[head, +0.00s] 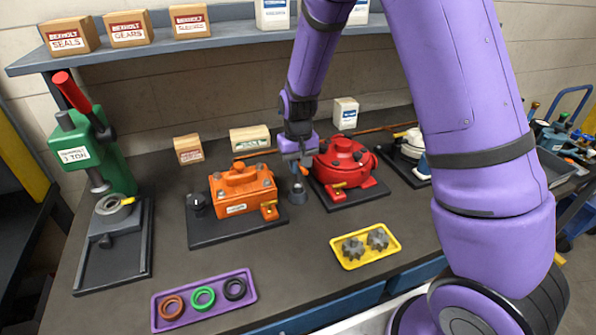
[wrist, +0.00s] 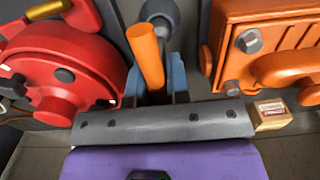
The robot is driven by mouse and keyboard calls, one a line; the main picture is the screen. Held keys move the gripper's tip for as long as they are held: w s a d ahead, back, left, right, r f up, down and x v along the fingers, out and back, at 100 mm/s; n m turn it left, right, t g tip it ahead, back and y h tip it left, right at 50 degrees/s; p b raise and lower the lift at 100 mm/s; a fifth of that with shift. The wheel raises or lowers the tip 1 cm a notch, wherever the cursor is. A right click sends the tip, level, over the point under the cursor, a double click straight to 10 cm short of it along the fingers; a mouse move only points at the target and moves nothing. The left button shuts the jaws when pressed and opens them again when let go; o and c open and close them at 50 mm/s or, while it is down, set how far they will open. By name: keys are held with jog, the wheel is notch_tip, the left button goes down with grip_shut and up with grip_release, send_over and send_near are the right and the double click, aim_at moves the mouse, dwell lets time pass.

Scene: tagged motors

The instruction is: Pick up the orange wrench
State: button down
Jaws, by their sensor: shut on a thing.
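My gripper (head: 297,170) is low over the bench, between the orange motor (head: 240,190) and the red motor (head: 345,160). In the wrist view its two blue-grey fingers (wrist: 154,85) are shut on an orange, rod-like piece, the orange wrench (wrist: 146,58). Its upper end shows clear of the fingers; the rest is hidden by the gripper. I cannot make out the wrench in the head view. A dark grey, round-topped piece (head: 297,192) stands just below the gripper. It also shows beyond the wrench in the wrist view (wrist: 160,14).
A green press (head: 95,150) stands at the left. A purple tray (head: 240,280) with rings and a yellow tray (head: 390,247) with two gears lie in front. Small boxes (head: 188,149) stand behind, under a shelf (head: 150,50). The bench between the trays is clear.

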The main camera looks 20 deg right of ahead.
jog(key=s+a+r, duration=0.1)
jog(key=s+a, duration=0.1)
jog(key=s, duration=0.5)
jog(key=s+a+r, duration=0.1)
jog(key=s+a, duration=0.1)
jog(key=s, duration=0.6)
jog(key=shift+s+r, duration=0.25)
